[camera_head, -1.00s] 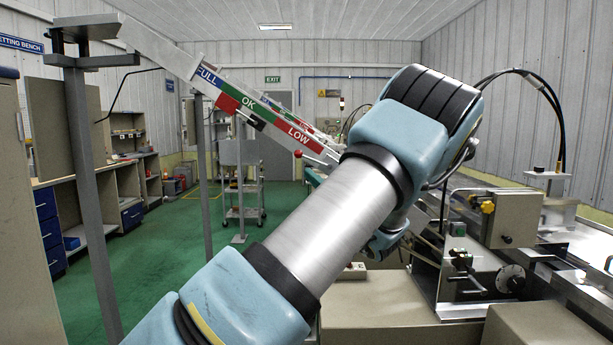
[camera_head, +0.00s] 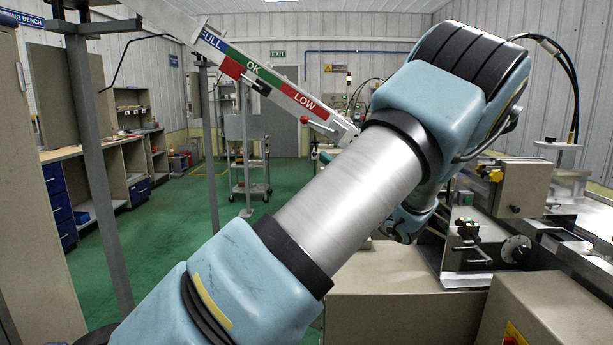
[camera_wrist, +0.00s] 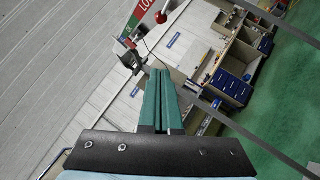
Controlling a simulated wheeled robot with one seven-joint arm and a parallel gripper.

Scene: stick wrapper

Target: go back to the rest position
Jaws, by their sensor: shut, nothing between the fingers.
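My gripper (camera_wrist: 160,82) shows in the wrist view as two green fingers lying side by side, shut with nothing between them. The fingers point away from the wrist, toward the wall and the side benches, which appear tilted. In the head view my arm crosses the middle from bottom left to upper right, and the gripper itself is hidden behind it or out of sight. The sloped chute with FULL, OK and LOW marks (camera_head: 258,69) is at the upper left of the arm. Its red-ball lever (camera_wrist: 161,17) is beyond my fingertips in the wrist view.
The wrapper machine (camera_head: 490,250) with a black dial stands at the right, close to my arm. A grey post (camera_head: 92,170) holds the chute at the left. A trolley (camera_head: 249,165) stands farther back. Green floor (camera_head: 180,230) is open between the benches and my arm.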

